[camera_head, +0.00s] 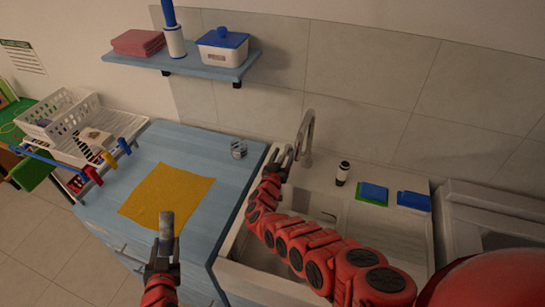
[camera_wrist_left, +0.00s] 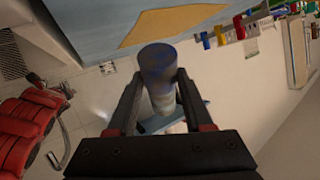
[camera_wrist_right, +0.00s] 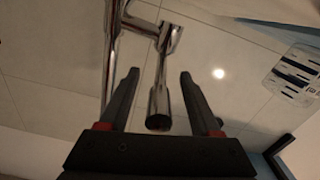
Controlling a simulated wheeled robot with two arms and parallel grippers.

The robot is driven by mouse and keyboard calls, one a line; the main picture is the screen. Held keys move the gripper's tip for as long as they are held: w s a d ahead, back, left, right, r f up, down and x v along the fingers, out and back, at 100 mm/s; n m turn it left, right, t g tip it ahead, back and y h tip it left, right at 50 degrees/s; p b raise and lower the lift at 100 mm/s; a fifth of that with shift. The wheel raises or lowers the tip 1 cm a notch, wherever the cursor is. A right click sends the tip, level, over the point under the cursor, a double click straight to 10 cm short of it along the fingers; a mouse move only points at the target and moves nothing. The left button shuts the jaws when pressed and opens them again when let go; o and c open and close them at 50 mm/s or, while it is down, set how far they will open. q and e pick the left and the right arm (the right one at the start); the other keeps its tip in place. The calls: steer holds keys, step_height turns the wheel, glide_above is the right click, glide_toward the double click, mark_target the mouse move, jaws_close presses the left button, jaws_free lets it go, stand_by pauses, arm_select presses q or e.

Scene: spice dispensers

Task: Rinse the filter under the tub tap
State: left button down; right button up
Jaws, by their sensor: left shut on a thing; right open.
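My left gripper (camera_head: 163,248) is shut on a grey cylinder, apparently the filter (camera_head: 166,222), held upright in front of the blue counter. In the left wrist view the filter (camera_wrist_left: 157,70) looks grey-blue and sits between the two fingers. The chrome tap (camera_head: 308,130) stands at the back of the white tub (camera_head: 232,272). My right gripper (camera_head: 284,158) is open beside the tap, its arm reaching across the tub. In the right wrist view a chrome part of the tap (camera_wrist_right: 160,85) lies between the open fingers; I cannot tell whether they touch it. No water is visible.
A dark bottle (camera_head: 343,173) and blue sponges (camera_head: 374,193) stand right of the tap. A shelf (camera_head: 190,66) hangs above; a white rack (camera_head: 85,145) stands left.

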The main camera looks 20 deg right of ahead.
steer(key=shift+w+d+r, duration=0.1)
steer(key=shift+w+d, duration=0.05)
jaws_close()
stand_by(1.4)
